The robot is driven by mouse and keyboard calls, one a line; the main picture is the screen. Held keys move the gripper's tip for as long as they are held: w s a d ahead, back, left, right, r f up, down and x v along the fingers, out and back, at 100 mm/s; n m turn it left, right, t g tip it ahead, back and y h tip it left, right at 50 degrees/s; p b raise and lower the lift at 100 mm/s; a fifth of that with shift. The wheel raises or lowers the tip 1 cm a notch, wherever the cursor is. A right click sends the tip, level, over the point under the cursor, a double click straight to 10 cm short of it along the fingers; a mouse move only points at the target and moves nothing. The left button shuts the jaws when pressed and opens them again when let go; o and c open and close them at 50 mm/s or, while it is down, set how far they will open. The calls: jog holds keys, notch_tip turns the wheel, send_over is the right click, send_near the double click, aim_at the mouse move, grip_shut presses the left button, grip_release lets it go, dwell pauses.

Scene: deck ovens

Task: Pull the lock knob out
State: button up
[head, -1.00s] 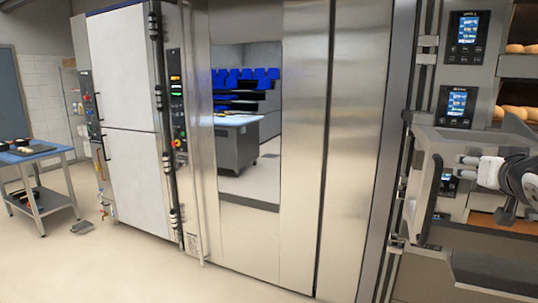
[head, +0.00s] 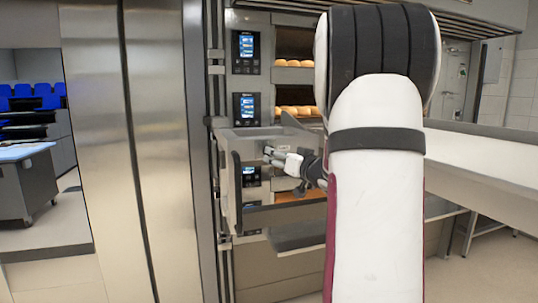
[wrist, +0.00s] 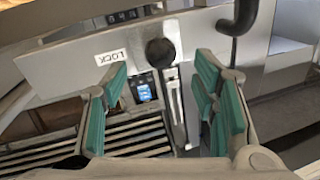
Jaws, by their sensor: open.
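The lock knob (wrist: 160,52) is a round black ball in the wrist view, just right of a white label reading LOCK (wrist: 110,57). It sits at the pale metal edge of a frame, above a narrow slotted plate (wrist: 176,103). My gripper (wrist: 163,76) has teal pads and is open, with the knob ahead between its two fingers. The pads appear apart from the knob. In the head view my gripper (head: 271,156) is at the framed loader (head: 228,215) in front of the ovens. The knob cannot be made out there.
A black curved handle (wrist: 238,16) hangs just right of the knob. Lit control screens (head: 246,45) and bread-filled oven decks (head: 294,62) stand behind the loader. A tall steel door (head: 165,130) is on the left. My arm blocks the head view's right centre.

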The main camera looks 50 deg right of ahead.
jog(key=x, duration=0.6)
grip_shut()
